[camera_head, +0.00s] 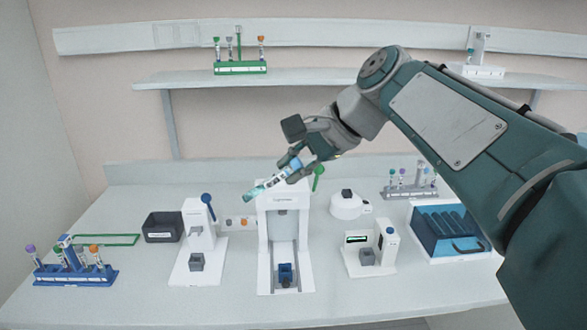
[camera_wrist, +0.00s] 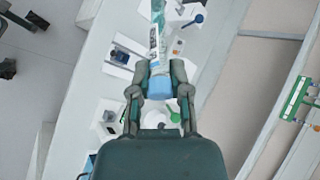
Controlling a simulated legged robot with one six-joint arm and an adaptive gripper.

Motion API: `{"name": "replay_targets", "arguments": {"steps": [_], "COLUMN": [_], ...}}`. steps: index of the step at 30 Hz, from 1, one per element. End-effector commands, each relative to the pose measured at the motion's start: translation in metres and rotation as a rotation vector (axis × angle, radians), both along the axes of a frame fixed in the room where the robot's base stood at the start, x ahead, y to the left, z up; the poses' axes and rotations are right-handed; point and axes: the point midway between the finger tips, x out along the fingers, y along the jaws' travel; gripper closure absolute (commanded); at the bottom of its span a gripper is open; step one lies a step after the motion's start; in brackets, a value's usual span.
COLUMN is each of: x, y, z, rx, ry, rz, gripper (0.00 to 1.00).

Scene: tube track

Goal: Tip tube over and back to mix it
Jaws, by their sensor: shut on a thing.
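The tube (camera_head: 268,184) has a light blue cap, a white label and a teal lower end. My gripper (camera_head: 294,168) is shut on it near the blue cap, high above the bench. In the head view the tube is tilted, with its cap end up at the right and its teal end lower at the left. In the wrist view the tube (camera_wrist: 155,42) points away from my gripper (camera_wrist: 160,84), and the blue cap shows between the fingers. Part of the cap is hidden by the fingers in the head view.
Below the tube stands a tall white device (camera_head: 285,240) with a blue holder. A blue rack (camera_head: 75,275) with several tubes is at the left, a grey rack (camera_head: 410,192) and a blue box (camera_head: 450,235) at the right. A shelf (camera_head: 330,80) runs behind my arm.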

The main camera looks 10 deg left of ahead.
Motion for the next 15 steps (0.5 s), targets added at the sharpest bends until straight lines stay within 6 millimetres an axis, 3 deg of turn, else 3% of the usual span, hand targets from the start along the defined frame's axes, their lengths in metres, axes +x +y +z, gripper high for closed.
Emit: {"name": "replay_targets", "arguments": {"steps": [15], "x": [-0.0012], "y": [0.0066], "z": [0.0055], "rx": [-0.448], "ry": [-0.109], "rz": [0.003], "gripper": [1.00]}}
